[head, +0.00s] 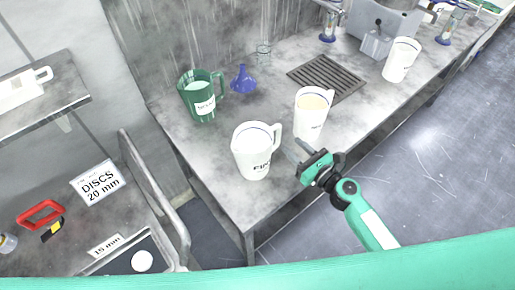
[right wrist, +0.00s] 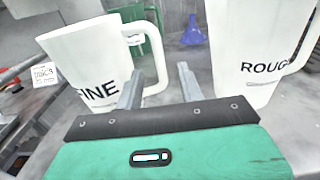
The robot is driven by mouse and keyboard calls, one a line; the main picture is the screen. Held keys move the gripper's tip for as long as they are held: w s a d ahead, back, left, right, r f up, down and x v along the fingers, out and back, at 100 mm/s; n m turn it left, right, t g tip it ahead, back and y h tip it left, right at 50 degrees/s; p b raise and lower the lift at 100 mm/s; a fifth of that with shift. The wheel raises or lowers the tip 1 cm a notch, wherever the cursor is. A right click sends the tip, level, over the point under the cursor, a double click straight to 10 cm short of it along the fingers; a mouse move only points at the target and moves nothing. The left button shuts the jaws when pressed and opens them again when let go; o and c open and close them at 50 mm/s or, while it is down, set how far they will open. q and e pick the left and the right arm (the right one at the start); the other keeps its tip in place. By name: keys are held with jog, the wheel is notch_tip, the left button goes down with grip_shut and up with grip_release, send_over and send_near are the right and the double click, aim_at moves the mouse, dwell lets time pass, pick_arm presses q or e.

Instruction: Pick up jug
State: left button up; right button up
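A white jug marked FINE (head: 252,155) stands upright on the grey bench near its front corner; it is at the left in the right wrist view (right wrist: 90,65). A white jug marked ROUGH (right wrist: 255,50) stands behind and to the right of it, and shows in the head view (head: 310,118) with pale liquid inside. My right gripper (head: 296,149) is open, its fingers spread toward the FINE jug's handle, with the handle near the left finger in the right wrist view (right wrist: 160,85). Whether the finger touches the handle I cannot tell. My left gripper is out of view.
A green jug (head: 200,98) and a blue funnel (head: 243,79) stand farther back. A clear glass (head: 264,50) stands by the wall. A shelf with a DISCS card (head: 98,183) is at left.

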aim_at(278, 133)
jog(key=shift+x, duration=1.2)
jog(key=p+x, duration=0.2)
jog(key=x, duration=0.3)
jog(key=shift+a, duration=0.2)
grip_shut()
jog(key=shift+w+r, duration=0.1)
jog(key=shift+r, duration=0.1)
